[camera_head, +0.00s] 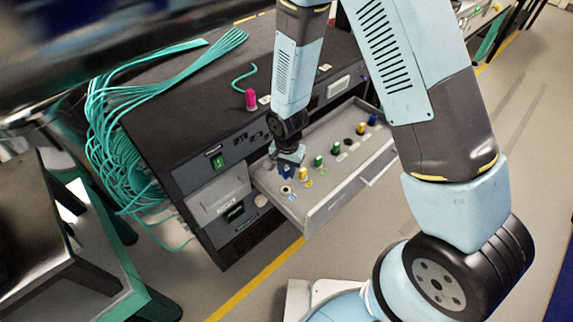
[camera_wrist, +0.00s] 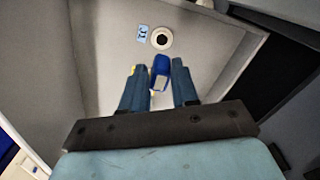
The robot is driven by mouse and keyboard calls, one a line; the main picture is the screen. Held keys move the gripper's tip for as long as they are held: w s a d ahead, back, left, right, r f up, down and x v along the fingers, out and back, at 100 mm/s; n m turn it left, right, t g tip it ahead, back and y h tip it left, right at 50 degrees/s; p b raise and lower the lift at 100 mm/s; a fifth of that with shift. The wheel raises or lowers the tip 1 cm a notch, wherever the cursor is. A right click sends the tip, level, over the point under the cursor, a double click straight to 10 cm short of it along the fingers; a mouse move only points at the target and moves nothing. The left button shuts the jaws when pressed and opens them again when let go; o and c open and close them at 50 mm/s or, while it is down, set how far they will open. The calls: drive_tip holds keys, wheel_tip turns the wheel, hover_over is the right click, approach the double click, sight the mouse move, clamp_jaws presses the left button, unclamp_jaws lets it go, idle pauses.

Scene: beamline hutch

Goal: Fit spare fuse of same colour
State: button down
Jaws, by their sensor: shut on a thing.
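My gripper (camera_head: 287,168) reaches down over the near-left end of the open grey drawer (camera_head: 332,207). In the wrist view my gripper (camera_wrist: 157,72) is shut on a blue fuse (camera_wrist: 161,66) with a pale body. A round pale socket with a dark hole (camera_wrist: 161,38) lies just beyond the fuse; it also shows in the head view (camera_head: 286,190). A small blue-and-white label (camera_wrist: 143,32) is beside it. I cannot tell whether the fuse touches the drawer floor. Further along the drawer stand yellow (camera_head: 303,174), green (camera_head: 319,161) and blue (camera_head: 372,119) fuses.
A magenta fuse-like piece (camera_head: 251,99) stands on the dark cabinet top (camera_head: 185,105). A dark hole (camera_head: 349,142) shows in the drawer row. Teal cables (camera_head: 110,130) hang at the cabinet's left. Open floor (camera_head: 500,140) lies right.

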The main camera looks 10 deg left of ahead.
sight(286, 169)
drive_tip(key=shift+s+a+f, duration=0.15)
drive_tip(key=shift+a+f, duration=0.05)
drive_tip(key=shift+f, duration=2.95)
drive_tip(key=shift+f, duration=0.5)
drive_tip(key=c, duration=0.8)
unclamp_jaws()
wheel_tip(286, 169, up, 14)
drive_tip(key=shift+f, duration=0.15)
